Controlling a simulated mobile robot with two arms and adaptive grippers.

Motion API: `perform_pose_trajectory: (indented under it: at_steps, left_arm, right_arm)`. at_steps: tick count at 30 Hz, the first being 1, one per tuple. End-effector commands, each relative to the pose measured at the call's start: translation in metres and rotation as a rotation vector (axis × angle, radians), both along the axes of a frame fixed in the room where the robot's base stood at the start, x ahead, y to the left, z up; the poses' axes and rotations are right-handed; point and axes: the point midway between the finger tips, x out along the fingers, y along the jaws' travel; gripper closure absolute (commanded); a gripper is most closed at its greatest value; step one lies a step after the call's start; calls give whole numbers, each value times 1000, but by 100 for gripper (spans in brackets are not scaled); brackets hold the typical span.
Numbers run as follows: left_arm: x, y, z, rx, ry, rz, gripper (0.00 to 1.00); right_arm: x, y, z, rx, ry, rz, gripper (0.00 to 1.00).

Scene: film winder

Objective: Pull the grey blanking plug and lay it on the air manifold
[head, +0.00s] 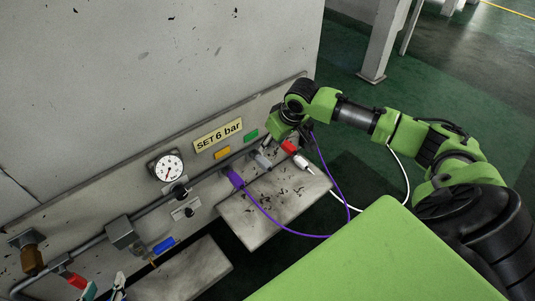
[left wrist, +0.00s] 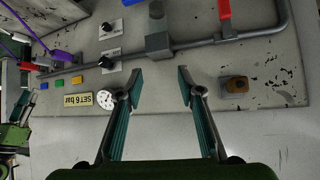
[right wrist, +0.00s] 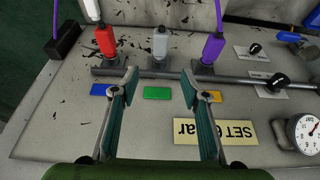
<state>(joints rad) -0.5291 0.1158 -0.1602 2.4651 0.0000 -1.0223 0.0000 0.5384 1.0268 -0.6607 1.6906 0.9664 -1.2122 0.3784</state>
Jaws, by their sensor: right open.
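The grey blanking plug (right wrist: 160,44) stands on the pipe (right wrist: 240,79) between a red connector (right wrist: 104,40) and a purple one (right wrist: 213,46) in the right wrist view. In the head view the plug (head: 261,159) shows just below my right gripper (head: 272,146). My right gripper (right wrist: 160,90) is open, and the plug lies beyond its fingertips, in line with the gap and apart from them. My left gripper (left wrist: 159,80) is open and empty in front of the panel; it also shows at the lower left of the head view (head: 104,287). I cannot tell exactly which part is the air manifold.
The panel carries a gauge (head: 166,167), a yellow SET 6 bar label (head: 218,135), black knobs (head: 180,192), a blue handle (head: 163,245) and a red handle (head: 77,281). Purple and white hoses hang near my right arm. A worn grey ledge (head: 270,215) juts out below the connectors.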

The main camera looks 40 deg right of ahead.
Motion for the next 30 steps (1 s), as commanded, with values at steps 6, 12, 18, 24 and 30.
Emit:
perform_pose_trajectory:
  at_steps: [6,12,18,24,30]
  left_arm:
    - [25,-11,26,-38,-162,-13,65]
    - [45,-20,60,-78,-334,-24,65]
    - [58,-29,97,-121,-509,-35,65]
    - [63,-35,136,-166,-687,-46,65]
    - [60,-40,175,-213,-867,-55,65]
  right_arm:
    - [7,1,-21,1,1,0,58]
    - [15,1,-38,0,-1,-1,58]
    - [22,2,-56,1,-1,1,58]
    - [29,3,-73,1,0,0,58]
    - [37,4,-90,1,-2,1,58]
